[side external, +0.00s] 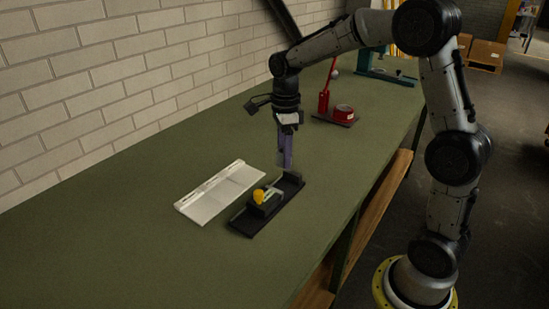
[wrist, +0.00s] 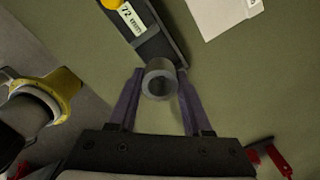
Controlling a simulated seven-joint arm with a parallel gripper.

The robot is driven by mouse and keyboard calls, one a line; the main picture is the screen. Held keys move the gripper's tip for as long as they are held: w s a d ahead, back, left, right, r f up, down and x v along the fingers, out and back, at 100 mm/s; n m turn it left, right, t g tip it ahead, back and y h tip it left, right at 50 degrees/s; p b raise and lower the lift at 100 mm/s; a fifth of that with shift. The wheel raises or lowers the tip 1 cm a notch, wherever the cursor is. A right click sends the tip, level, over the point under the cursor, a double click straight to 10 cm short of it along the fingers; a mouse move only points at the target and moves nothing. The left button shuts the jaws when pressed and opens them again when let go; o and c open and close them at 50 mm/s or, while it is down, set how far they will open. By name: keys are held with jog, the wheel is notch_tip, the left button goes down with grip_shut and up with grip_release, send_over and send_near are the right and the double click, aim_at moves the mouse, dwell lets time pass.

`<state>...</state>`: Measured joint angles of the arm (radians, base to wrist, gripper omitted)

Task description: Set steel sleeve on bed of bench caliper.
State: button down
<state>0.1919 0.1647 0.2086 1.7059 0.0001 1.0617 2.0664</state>
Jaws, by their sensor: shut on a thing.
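In the wrist view, the steel sleeve (wrist: 160,80) is a short grey metal ring with a round bore. My gripper (wrist: 160,78) is shut on it, one purple finger on each side. The bench caliper (side external: 267,205) is a long black device with a yellow knob, standing on the green bench. In the side view my gripper (side external: 285,162) points down above the caliper's far end; the sleeve is hard to make out there. In the wrist view the caliper (wrist: 160,48) shows a "72 mm" label and lies just beyond the sleeve. I cannot tell whether they touch.
A white angled plate (side external: 220,190) lies left of the caliper on the green bench (side external: 110,240). A red lever press (side external: 325,105) stands farther back, with a teal device (side external: 385,72) behind it. A brick wall runs along the left. The near bench is clear.

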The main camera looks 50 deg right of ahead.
dwell(0.3)
send_over(283, 188)
jog(key=shift+f, duration=2.2)
jog(key=shift+f, duration=1.75)
dwell(1.4)
jog(key=shift+c, duration=1.2)
grip_release()
jog(key=shift+s, duration=0.1)
notch_tip(283, 188, up, 14)
jog(key=shift+f, duration=0.1)
